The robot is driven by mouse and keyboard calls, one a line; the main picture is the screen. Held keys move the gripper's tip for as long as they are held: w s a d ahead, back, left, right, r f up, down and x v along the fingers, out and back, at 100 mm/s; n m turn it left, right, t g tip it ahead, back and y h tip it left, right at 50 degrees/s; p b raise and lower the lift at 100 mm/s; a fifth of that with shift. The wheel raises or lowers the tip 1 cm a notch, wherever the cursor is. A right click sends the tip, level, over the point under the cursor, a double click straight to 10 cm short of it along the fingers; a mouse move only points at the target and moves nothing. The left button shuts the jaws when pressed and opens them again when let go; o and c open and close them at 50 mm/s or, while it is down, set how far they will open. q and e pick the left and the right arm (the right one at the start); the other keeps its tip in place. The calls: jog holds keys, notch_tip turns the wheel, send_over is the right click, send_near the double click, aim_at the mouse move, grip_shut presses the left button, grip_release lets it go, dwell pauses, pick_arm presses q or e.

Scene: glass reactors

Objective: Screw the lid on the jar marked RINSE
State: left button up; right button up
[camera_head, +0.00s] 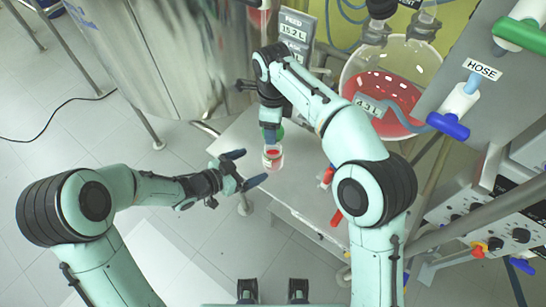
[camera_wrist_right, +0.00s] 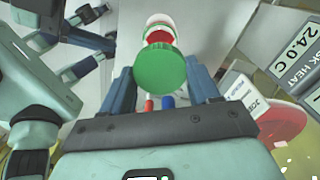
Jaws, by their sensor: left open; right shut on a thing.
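A small clear jar (camera_head: 272,160) with red contents stands on the grey metal table; no lettering on it can be read. It also shows in the right wrist view (camera_wrist_right: 160,27), beyond the lid. My right gripper (camera_head: 270,133) is shut on a green lid (camera_wrist_right: 160,69), which sits between its two fingers. In the head view the lid (camera_head: 279,132) is near the jar's top; I cannot tell whether they touch. My left gripper (camera_head: 245,169) is open and empty, left of the jar, with its fingers pointing towards it.
The grey table (camera_head: 310,185) has bare room right of the jar. A large glass vessel (camera_head: 385,85) with red liquid stands behind, beside a panel with a HOSE label (camera_head: 482,69). Red handles (camera_head: 336,218) stick out near the table's right part. A steel tank (camera_head: 160,60) stands at the back left.

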pick_arm(q)
jog(key=x, duration=0.9)
jog(key=shift+d, duration=0.15)
jog(key=c, duration=1.5)
pick_arm(e)
send_over(273, 156)
jog(key=w, duration=0.3)
jog(key=shift+s+f, duration=0.2)
jog(key=shift+f, duration=2.3)
jog(key=shift+f, duration=0.1)
jog(key=shift+f, duration=0.75)
jog(key=shift+f, duration=0.6)
pick_arm(q)
grip_shut()
pick_arm(e)
jog(key=o, duration=1)
